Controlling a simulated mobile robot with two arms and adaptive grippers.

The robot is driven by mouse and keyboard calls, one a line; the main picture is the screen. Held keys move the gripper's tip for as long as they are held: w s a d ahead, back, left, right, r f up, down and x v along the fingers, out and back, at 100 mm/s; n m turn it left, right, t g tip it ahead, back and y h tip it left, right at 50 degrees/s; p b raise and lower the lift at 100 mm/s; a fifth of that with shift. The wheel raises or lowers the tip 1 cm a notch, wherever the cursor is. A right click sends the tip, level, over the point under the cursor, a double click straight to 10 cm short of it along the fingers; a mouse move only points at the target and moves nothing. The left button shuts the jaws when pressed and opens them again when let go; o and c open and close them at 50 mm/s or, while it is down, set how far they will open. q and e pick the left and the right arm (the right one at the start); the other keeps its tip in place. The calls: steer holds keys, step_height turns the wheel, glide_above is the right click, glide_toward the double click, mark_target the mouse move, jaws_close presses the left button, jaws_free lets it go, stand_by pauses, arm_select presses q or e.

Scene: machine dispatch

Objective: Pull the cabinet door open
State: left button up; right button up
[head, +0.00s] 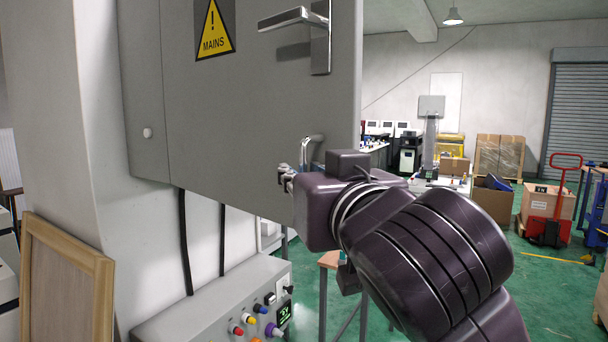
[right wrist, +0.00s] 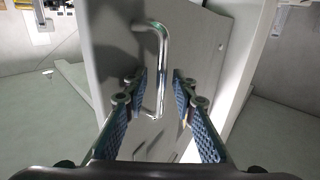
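The grey cabinet door (head: 240,105) fills the upper middle of the head view, with a yellow MAINS sign (head: 214,30) and a lever handle (head: 318,38) near its top. I see no gap at its edge there. A shiny metal pull handle (head: 312,145) is low on the door's right side; it also shows in the right wrist view (right wrist: 162,60). My right gripper (right wrist: 159,88) is open, its two blue-padded fingers on either side of the lower part of the handle. Both fingers look apart from the bar. In the head view my wrist hides most of the gripper. My left gripper is out of view.
Below the cabinet is a grey control box (head: 215,308) with coloured buttons, and black cables hang above it. A wooden frame (head: 62,285) leans at the lower left. Green floor lies open at the right, with cartons (head: 493,203) and a red pallet jack (head: 550,220) farther back.

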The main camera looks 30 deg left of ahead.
steer(key=v, duration=1.2)
